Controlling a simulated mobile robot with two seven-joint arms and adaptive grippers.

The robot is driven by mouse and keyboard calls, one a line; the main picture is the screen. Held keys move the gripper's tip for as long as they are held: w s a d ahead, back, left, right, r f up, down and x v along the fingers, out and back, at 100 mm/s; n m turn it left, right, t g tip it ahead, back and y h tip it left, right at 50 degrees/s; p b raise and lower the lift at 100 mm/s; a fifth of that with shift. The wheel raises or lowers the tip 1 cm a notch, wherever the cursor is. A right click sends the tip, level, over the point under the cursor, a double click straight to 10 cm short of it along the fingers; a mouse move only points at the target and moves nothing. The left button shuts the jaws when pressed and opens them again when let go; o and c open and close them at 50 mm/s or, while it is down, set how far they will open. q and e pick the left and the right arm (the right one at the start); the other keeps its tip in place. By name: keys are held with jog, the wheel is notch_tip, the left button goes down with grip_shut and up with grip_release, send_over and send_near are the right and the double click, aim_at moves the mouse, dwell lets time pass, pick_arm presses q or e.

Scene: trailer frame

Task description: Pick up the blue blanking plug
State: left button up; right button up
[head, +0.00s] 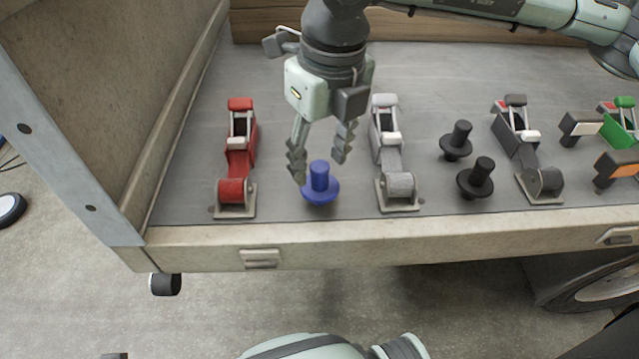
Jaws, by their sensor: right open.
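The blue blanking plug (320,183) stands upright on the grey trailer bed, near its front edge, between a red clamp and a grey clamp. It has a round flange below and a narrower cylinder on top. My right gripper (321,168) points down just above and behind the plug. Its jaws are open, with one finger to the left of the plug's top and the other to the right. Nothing is held between them. Whether a finger touches the plug is hard to tell. My left gripper does not show.
The red clamp (236,165) is left of the plug and the grey clamp (393,160) right of it. Two black plugs (457,140) and a dark clamp (522,150) stand further right, with green and orange parts beyond. The bed's front rail (400,238) is close in front.

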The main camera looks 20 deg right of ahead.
aim_at(320, 166)
jog(key=f, duration=0.2)
jog(key=shift+w+f, duration=0.2)
jog(key=shift+f, duration=0.45)
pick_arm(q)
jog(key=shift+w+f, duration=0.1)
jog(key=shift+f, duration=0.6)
pick_arm(e)
jog(key=shift+w, duration=0.1)
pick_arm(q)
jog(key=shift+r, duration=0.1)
pick_arm(e)
grip_shut()
